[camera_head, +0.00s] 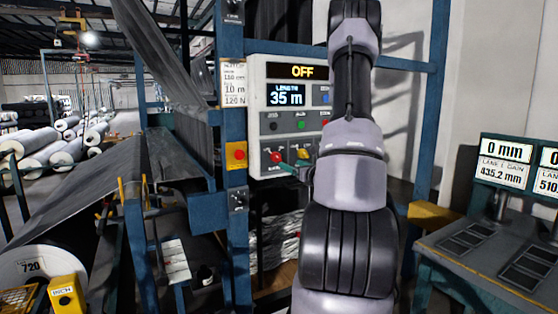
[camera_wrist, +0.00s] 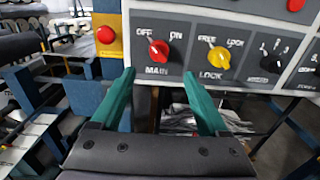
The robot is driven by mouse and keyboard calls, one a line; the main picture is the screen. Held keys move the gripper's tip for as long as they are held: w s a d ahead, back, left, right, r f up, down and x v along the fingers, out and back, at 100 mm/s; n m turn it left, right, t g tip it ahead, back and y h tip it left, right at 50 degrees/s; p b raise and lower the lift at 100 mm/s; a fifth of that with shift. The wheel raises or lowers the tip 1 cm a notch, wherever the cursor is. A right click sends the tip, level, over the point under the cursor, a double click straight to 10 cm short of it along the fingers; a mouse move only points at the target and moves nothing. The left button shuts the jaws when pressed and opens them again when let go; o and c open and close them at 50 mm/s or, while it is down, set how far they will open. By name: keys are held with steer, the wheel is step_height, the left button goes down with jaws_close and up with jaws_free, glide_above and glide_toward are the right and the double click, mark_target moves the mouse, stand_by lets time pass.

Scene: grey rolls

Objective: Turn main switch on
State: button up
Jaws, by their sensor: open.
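The red MAIN switch (camera_wrist: 159,49) is on the control panel (camera_wrist: 225,20) in the wrist view, between the labels OFF and ON. Its pale mark points up and left, toward OFF. The red knob also shows in the head view (camera_head: 276,157) at the panel's lower left. The panel's top display (camera_head: 303,71) reads OFF. My gripper (camera_wrist: 158,76) is open and empty. Its two green fingers lie just below the MAIN knob in the wrist view, one to each side, apparently not touching it. In the head view my arm hides part of the panel and most of the gripper.
Right of MAIN sit a yellow LOCK knob (camera_wrist: 219,58) and a black knob (camera_wrist: 271,63). A red button on a yellow box (camera_head: 238,155) is mounted on the blue post left of the panel. A desk with displays (camera_head: 505,162) stands at right.

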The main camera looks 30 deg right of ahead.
mark_target(279, 158)
steer(key=w, duration=1)
steer(key=shift+w+a, duration=0.1)
steer(key=shift+w, duration=0.05)
jaws_close()
steer(key=shift+m, duration=0.4)
steer(key=m, duration=0.3)
steer(key=shift+m, duration=0.3)
steer(key=m, duration=0.4)
steer(key=shift+m, duration=0.3)
steer(key=m, duration=0.4)
steer(key=shift+m, duration=0.3)
steer(key=m, duration=0.4)
steer(key=shift+m, duration=0.3)
